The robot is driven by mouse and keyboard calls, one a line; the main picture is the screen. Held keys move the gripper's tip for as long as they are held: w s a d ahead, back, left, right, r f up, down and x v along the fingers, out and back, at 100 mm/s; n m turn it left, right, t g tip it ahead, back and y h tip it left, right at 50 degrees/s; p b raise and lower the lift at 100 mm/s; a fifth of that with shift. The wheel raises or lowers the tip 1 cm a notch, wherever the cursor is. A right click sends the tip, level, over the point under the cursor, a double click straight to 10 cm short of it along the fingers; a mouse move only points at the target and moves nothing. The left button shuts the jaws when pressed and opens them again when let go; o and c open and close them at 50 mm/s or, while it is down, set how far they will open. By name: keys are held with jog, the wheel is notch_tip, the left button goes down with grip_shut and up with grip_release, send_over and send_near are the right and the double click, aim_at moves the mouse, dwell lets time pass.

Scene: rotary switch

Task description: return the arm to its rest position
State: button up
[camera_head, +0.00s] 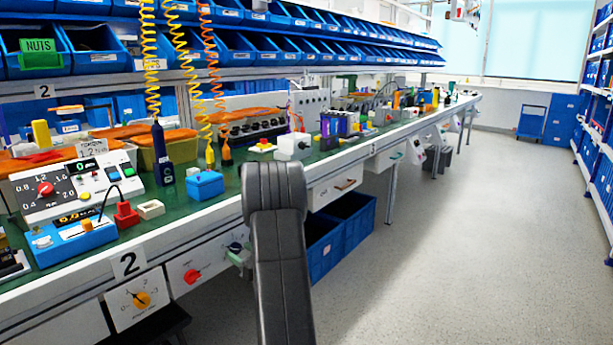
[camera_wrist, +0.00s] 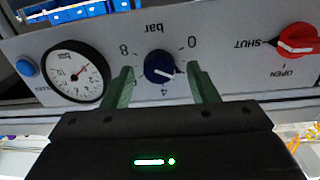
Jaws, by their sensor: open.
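In the wrist view my gripper (camera_wrist: 161,70) is open, with one green finger on each side of a dark blue rotary knob (camera_wrist: 157,64). The view is upside down, and the knob sits on a light panel marked "bar" with 0, 4 and 8. Its white mark points to the lower right, between 4 and 0. I cannot tell whether the fingers are level with the knob or short of it; gaps show on both sides.
A round gauge (camera_wrist: 76,72) and a red SHUT/OPEN knob (camera_wrist: 298,39) flank the blue knob. In the head view, the workbench (camera_head: 205,222) runs along the left, with blue crates (camera_head: 324,248) below it. The floor (camera_head: 470,240) at right is clear.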

jog(key=v, duration=0.6)
jog(key=shift+p, duration=0.45)
jog(key=shift+s+d, duration=0.1)
